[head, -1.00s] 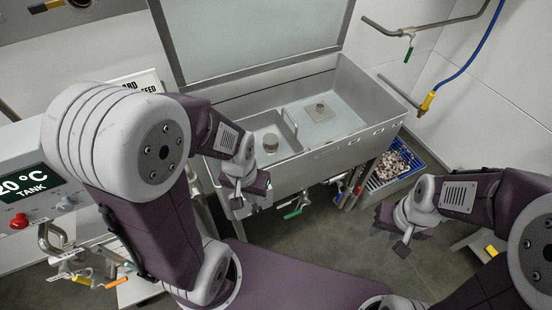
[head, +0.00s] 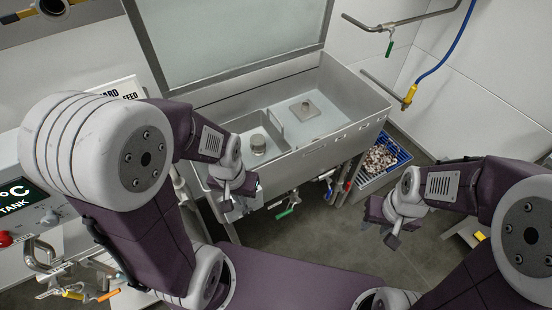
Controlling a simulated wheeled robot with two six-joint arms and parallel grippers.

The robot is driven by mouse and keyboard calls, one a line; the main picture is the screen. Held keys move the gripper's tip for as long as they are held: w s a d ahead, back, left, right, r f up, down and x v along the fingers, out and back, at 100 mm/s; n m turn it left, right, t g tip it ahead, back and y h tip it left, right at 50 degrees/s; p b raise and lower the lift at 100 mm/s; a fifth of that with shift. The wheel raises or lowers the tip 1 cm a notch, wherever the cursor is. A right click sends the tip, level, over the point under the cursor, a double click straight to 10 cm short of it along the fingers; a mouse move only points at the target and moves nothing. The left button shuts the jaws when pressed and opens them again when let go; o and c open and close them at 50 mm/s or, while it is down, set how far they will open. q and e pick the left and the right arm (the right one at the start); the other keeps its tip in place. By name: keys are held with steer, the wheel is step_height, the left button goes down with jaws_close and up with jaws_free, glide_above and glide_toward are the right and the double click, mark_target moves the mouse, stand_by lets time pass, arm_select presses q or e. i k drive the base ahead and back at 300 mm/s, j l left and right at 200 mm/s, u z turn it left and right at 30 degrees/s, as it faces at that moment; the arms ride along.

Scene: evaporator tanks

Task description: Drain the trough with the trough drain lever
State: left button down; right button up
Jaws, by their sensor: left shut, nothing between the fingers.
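The steel trough (head: 322,152) stands in the middle of the head view, with an inner box and a square plate in it. Below its front hang a green-handled lever (head: 285,213) and a red-handled valve (head: 348,186). I cannot read a label to tell which is the trough drain lever. My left gripper (head: 236,203) is shut and empty, near the trough's front left corner, left of the green handle. My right gripper (head: 384,225) hangs in front of the trough, right of both handles. Its fingers are too unclear to tell whether they are open.
A blue crate (head: 398,163) of pale lumps sits on the floor right of the trough. A green-handled pipe (head: 389,44) and a blue hose (head: 447,58) are on the right wall. A panel with a red button (head: 5,239) stands at left. The floor before the trough is open.

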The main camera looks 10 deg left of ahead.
mark_target(348, 184)
steer(key=i+l+z, duration=0.15)
steer(key=i+l, duration=0.2)
steer(key=l, duration=0.15)
steer(key=i+l+z, duration=0.15)
steer(key=i+l, duration=0.2)
steer(key=l, duration=0.15)
